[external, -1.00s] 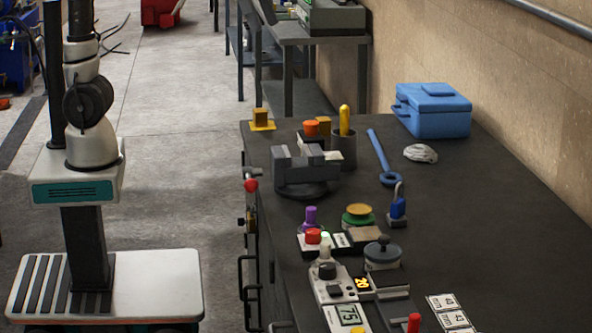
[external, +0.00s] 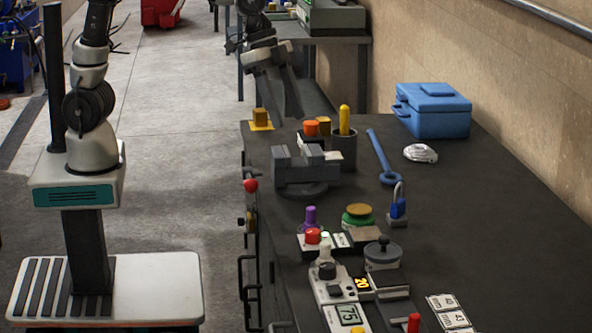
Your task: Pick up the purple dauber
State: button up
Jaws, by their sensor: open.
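The purple dauber (external: 310,218) stands upright on the dark workbench, near its left edge, just behind a small tray with a red-capped and a white-capped piece. My gripper (external: 287,112) hangs above the far end of the bench, with its two dark fingers apart and nothing between them. It is well behind and above the dauber, beyond the grey vise. The dauber's lower part is partly hidden by the things in front of it.
A grey vise (external: 303,172) and a dark cup with a yellow stick (external: 345,121) stand between my gripper and the dauber. A green-and-yellow round tin (external: 358,215), a blue padlock (external: 398,207) and a grey lidded pot (external: 383,254) are close by. The bench's right side is mostly clear.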

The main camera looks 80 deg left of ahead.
send_near(311, 222)
jog(key=x, duration=0.2)
jog(key=shift+w+a+f, duration=0.15)
jog(key=shift+w+f, duration=0.15)
jog(key=shift+x, duration=2.9)
jog(key=shift+w+a+r, duration=0.1)
jog(key=c, duration=1.1)
